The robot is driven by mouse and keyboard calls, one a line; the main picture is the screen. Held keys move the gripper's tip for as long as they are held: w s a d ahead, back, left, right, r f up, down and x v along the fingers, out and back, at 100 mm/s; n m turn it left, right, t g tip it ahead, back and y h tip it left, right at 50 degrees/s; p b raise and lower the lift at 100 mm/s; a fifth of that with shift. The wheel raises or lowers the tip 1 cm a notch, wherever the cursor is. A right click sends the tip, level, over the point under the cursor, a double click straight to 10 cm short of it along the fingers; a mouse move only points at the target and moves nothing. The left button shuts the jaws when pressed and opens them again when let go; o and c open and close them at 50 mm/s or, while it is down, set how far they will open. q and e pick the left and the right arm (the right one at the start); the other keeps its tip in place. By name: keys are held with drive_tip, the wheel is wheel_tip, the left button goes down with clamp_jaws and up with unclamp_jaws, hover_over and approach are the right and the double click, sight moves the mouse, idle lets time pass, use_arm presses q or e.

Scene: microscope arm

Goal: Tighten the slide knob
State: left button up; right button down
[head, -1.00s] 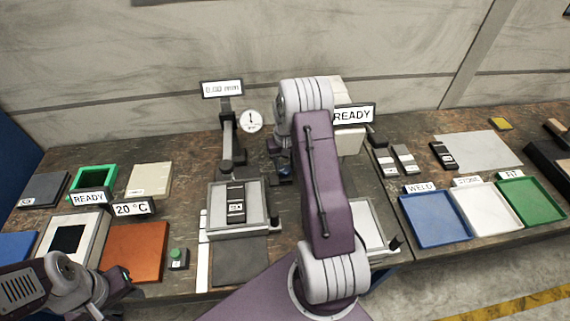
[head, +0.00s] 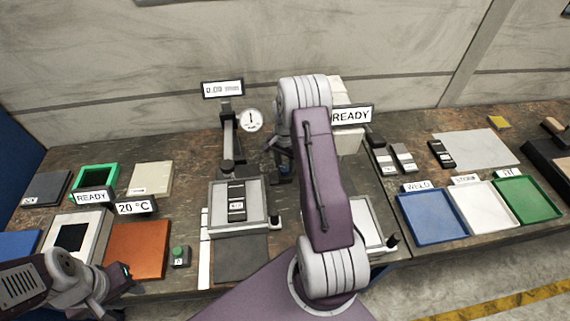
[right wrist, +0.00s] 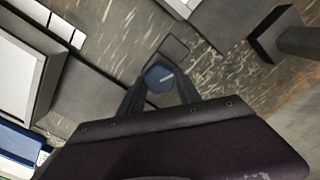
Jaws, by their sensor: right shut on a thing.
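The blue knob with a pale line on its face (right wrist: 159,79) sits between the two dark fingers of my right gripper (right wrist: 160,88) in the right wrist view. The fingers are shut on it. In the head view, my right arm hides most of this gripper and the knob. A stage with a grey frame (head: 263,205) holds a dark slide with a label (head: 236,203), left of my right arm. My left gripper (head: 122,280) is at the lower left, by the orange pad; its jaws are too small to read.
A post with a display (head: 222,89) and a round dial (head: 250,121) stand behind the stage. Blue (head: 432,238), white (head: 487,230) and green (head: 528,215) trays lie at the right. An orange pad (head: 137,262) and a green button (head: 180,251) are front left.

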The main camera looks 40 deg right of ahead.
sight(285, 167)
drive_tip(key=shift+w+d+r+m, duration=0.1)
drive_tip(key=shift+m, duration=0.3)
drive_tip(key=c, duration=0.8)
unclamp_jaws()
drive_tip(key=shift+c, duration=0.2)
wheel_tip(285, 167, up, 9)
drive_tip(key=shift+b, duration=0.45)
drive_tip(key=s+a+r+n+t, duration=0.1)
drive_tip(key=s+a+n, duration=1.3)
drive_tip(key=a, duration=0.6)
drive_tip(key=shift+s, duration=0.9)
